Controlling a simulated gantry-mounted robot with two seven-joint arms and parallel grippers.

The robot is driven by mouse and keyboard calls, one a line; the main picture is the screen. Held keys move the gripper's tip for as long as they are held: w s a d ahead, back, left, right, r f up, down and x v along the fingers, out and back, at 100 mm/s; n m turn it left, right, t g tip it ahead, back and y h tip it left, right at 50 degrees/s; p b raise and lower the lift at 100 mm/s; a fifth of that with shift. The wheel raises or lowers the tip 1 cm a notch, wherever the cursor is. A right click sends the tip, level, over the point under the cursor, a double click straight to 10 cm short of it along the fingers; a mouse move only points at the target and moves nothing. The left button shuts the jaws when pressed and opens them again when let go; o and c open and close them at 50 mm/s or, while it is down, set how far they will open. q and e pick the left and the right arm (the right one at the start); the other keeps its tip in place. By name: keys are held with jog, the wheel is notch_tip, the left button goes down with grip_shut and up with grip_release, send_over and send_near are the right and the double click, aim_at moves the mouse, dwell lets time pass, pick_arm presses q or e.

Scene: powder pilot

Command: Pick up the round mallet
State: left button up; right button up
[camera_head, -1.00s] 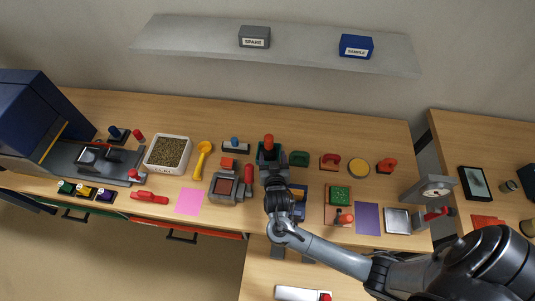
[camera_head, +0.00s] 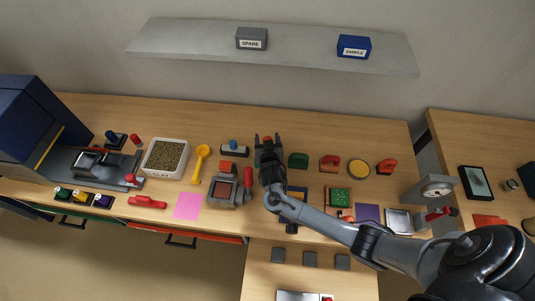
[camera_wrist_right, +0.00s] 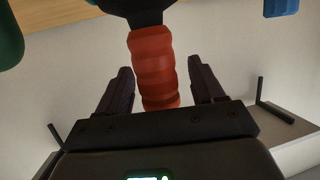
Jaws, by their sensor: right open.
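In the right wrist view, a thick ribbed orange-red handle (camera_wrist_right: 154,62) runs between the two dark fingers of my right gripper (camera_wrist_right: 160,68). Its upper end meets a dark part cut off by the picture's top edge. It looks like the mallet's handle, but I cannot tell the head's shape. The fingers are open, with a gap on each side of the handle. In the head view my right gripper (camera_head: 267,142) is over the middle of the bench, largely hiding the handle and the green holder there. My left gripper is not in view.
A green block (camera_head: 298,160) stands just right of my gripper, and a blue-knobbed item (camera_head: 234,147) just left. A grey shelf (camera_head: 290,58) hangs behind.

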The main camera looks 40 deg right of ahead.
jog(key=shift+w+d+f, duration=0.1)
jog(key=shift+w+d, duration=0.05)
jog(key=shift+w, duration=0.05)
grip_shut()
dwell(0.3)
